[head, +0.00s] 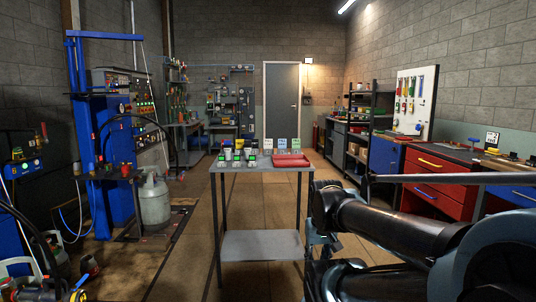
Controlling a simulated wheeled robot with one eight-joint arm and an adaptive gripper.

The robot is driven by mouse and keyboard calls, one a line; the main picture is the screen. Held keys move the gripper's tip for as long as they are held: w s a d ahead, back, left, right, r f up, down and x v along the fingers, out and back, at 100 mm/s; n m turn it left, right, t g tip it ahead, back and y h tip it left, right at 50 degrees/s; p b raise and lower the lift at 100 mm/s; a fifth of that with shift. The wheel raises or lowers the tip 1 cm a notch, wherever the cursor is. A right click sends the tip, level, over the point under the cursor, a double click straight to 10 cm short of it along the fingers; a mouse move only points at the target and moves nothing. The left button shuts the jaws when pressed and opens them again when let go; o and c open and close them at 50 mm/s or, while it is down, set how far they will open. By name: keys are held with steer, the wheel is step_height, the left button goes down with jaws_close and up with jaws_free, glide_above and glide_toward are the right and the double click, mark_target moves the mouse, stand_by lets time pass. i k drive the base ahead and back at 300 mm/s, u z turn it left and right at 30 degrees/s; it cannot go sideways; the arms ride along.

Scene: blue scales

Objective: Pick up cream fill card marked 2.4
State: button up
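Three small upright cards stand at the back of the grey table: a pale cream-looking card (269,144) at the left, a pale blue one (282,144) in the middle and a pale green one (297,144) at the right. Their markings are too small to read, so I cannot tell which says 2.4. My dark arm fills the lower right, in front of and to the right of the table. I cannot make out my gripper's fingers; nothing of mine touches the cards.
The grey table (235,168) bears a red tray (291,160) in front of the cards and several small scales with green displays (251,161) at the left. Red and blue drawer cabinets (437,185) line the right. A gas cylinder (154,200) and blue machine stand left.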

mark_target(268, 143)
steer(key=k, duration=0.55)
steer(key=u, duration=0.65)
steer(key=i, duration=1)
steer(key=u, duration=0.4)
steer(key=i, duration=1.15)
steer(key=z, duration=1)
steer(key=i, duration=0.6)
steer(key=z, duration=0.45)
